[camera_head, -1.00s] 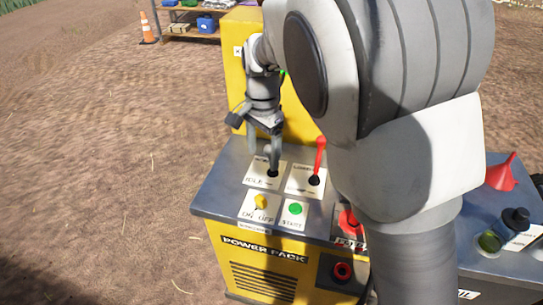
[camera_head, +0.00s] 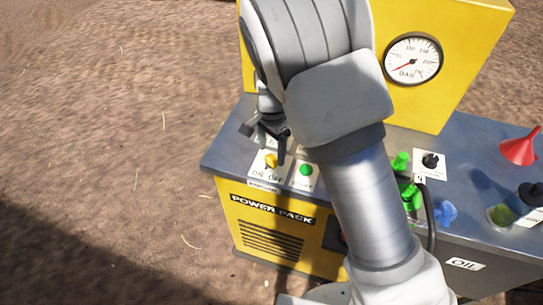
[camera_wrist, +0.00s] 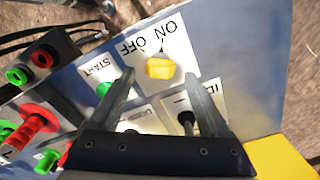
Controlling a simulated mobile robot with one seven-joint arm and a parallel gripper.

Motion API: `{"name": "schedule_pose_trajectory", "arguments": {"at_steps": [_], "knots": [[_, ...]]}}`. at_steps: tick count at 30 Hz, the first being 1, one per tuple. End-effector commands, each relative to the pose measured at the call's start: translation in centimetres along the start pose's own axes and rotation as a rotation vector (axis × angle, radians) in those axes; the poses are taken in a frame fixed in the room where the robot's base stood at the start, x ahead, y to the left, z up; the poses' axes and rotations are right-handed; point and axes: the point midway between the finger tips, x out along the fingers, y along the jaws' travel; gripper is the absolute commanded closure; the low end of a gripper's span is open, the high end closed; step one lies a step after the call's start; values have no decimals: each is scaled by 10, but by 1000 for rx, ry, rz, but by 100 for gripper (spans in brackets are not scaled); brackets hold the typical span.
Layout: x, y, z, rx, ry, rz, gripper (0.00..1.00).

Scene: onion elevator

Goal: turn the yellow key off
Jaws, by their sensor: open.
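The yellow key (camera_head: 271,160) sits on a white ON/OFF label (camera_head: 266,174) at the front left of the power pack's top. In the wrist view the yellow key (camera_wrist: 160,68) lies between the two fingertips, with the label upside down. In the head view my gripper (camera_head: 282,148) hangs just behind and right of the key, partly hidden by my arm. I cannot tell whether the fingers touch the key.
A green START button (camera_head: 306,170) is right beside the key. A dark lever (camera_wrist: 186,118) with an IDLE label stands near one finger in the wrist view. A gauge (camera_head: 413,59), a red funnel (camera_head: 519,148) and green couplings (camera_head: 408,188) are farther right. Open ground lies left.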

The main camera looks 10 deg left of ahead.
Motion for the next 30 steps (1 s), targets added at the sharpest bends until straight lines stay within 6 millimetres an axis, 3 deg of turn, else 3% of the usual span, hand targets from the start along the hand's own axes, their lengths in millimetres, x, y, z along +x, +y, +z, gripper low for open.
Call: {"name": "schedule_pose_trajectory", "arguments": {"at_steps": [6,17,30], "knots": [[24,0,0,2,0,0,20],[28,0,0,1,0,-1,22],[27,0,0,1,0,-1,100]]}}
